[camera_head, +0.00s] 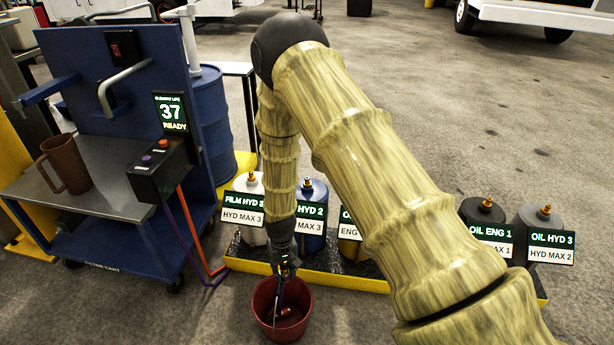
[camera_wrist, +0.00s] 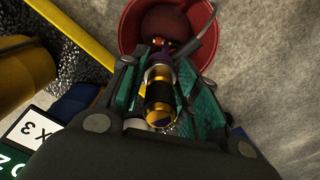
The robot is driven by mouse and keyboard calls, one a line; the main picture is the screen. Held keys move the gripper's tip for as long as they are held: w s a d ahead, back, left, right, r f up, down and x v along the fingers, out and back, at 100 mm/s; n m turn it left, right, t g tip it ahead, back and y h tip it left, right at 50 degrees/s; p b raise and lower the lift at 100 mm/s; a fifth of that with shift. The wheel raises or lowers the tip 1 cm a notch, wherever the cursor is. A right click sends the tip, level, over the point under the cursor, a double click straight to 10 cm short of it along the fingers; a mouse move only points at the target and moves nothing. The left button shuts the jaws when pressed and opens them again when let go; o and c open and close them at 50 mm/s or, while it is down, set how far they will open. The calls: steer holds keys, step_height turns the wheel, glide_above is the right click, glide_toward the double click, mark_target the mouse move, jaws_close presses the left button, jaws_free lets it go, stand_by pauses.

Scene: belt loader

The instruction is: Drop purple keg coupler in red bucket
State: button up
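The red bucket (camera_head: 266,312) stands on the floor below my gripper, in front of the yellow-edged tray. Its rim also shows at the top of the wrist view (camera_wrist: 209,20). My gripper (camera_head: 284,268) points down over the bucket. In the wrist view, the purple keg coupler (camera_wrist: 158,88), with gold and black bands and purple parts, sits between the teal finger pads, which appear closed on it. Its far end points toward the bucket opening. A dark reddish round shape and a small orange part show beyond that end; I cannot tell exactly what they are.
A yellow-edged tray (camera_head: 350,281) behind the bucket holds several labelled canisters. The blue cart (camera_head: 100,235) at left carries a brown mug (camera_head: 68,165) and a control box (camera_head: 157,172) with purple and orange hoses running down. Floor right of the bucket is clear.

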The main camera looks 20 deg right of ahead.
steer(key=o, duration=0.3)
step_height(320, 180, up, 7)
steer(key=p, duration=0.6)
steer(key=shift+w, duration=0.1)
step_height(320, 180, up, 23)
steer(key=s+a+p, duration=0.1)
steer(key=s+p, duration=0.1)
steer(key=p, duration=0.3)
steer(key=shift+a+n, duration=0.15)
steer(key=shift+n, duration=0.15)
